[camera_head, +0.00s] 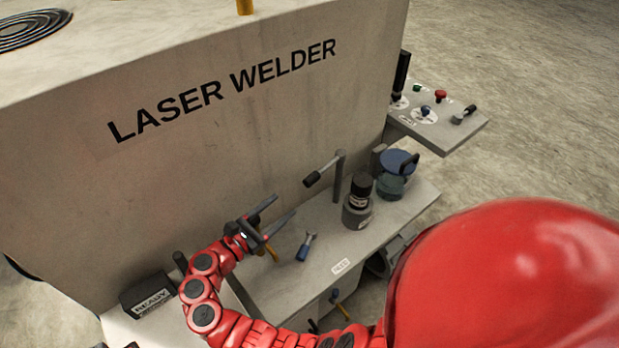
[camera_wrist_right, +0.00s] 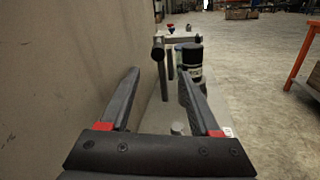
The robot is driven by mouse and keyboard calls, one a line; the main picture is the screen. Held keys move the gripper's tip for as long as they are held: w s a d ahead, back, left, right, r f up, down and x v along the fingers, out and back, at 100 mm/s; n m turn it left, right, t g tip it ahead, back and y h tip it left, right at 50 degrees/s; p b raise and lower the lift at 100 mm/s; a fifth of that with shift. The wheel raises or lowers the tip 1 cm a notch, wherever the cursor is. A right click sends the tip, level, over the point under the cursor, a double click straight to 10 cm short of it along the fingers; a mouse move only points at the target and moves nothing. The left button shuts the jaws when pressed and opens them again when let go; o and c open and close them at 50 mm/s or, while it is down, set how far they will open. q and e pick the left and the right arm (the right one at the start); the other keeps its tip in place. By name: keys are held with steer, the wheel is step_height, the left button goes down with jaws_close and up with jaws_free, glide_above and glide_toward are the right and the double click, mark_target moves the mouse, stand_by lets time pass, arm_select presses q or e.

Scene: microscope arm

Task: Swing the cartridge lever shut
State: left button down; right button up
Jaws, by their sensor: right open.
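My right gripper (camera_head: 285,207) is open and empty, reaching in over the bench ledge in front of the laser welder. In the right wrist view its two dark fingers (camera_wrist_right: 160,74) point forward, apart. A blue-handled lever (camera_head: 306,246) stands on the ledge nearer to me. I cannot tell for certain which is the cartridge lever. My left gripper is out of view.
A black-topped cylinder (camera_head: 358,191) and a blue-lidded jar (camera_head: 398,162) stand right of the post. A yellow-handled part (camera_head: 268,250) is just under my gripper. A control panel (camera_head: 440,128) juts out at right. The welder's wall (camera_head: 200,180) is close on the left.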

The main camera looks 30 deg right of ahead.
mark_target(312, 180)
steer(key=p+x, duration=0.1)
steer(key=x, duration=0.5)
steer(key=p+x, duration=0.1)
steer(key=x, duration=0.6)
steer(key=shift+w+d, duration=0.1)
steer(key=shift+w, duration=0.15)
jaws_close()
stand_by(0.7)
